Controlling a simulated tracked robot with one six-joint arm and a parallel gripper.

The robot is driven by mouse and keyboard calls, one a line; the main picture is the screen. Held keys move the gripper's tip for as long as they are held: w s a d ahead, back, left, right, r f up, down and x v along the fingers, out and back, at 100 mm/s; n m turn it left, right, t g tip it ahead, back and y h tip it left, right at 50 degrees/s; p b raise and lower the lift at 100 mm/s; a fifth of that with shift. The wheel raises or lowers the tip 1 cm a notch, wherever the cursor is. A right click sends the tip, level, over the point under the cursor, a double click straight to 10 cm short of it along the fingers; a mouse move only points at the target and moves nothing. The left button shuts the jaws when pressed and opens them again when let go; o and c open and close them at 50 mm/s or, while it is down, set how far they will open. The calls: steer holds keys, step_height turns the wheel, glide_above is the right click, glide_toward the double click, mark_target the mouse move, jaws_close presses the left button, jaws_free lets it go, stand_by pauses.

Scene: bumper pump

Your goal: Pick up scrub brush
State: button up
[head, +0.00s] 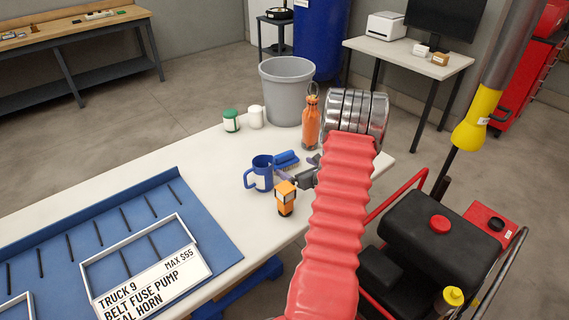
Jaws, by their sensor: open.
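The scrub brush (286,159) has a blue back and lies on the white table (205,160), just right of the blue mug (262,173). My gripper (297,170) is open and low over the table, close to the brush on its near right side. I cannot tell whether its fingers touch the brush. My red ribbed arm sleeve hides part of the table to the right of the gripper.
An orange and black item (286,198) stands close in front of my gripper. An orange bottle (311,120) and a grey bin (287,90) stand behind the brush. Green-lidded (231,120) and white (255,117) jars stand further left. A blue slotted tray (205,215) fills the near left.

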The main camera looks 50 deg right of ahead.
mark_target(287, 163)
steer(key=shift+x, duration=2.3)
steer(key=shift+x, duration=2.6)
steer(key=shift+f, duration=0.1)
steer(key=shift+s, duration=0.1)
steer(key=shift+c, duration=0.3)
steer(key=c, duration=0.7)
step_height(287, 163, up, 18)
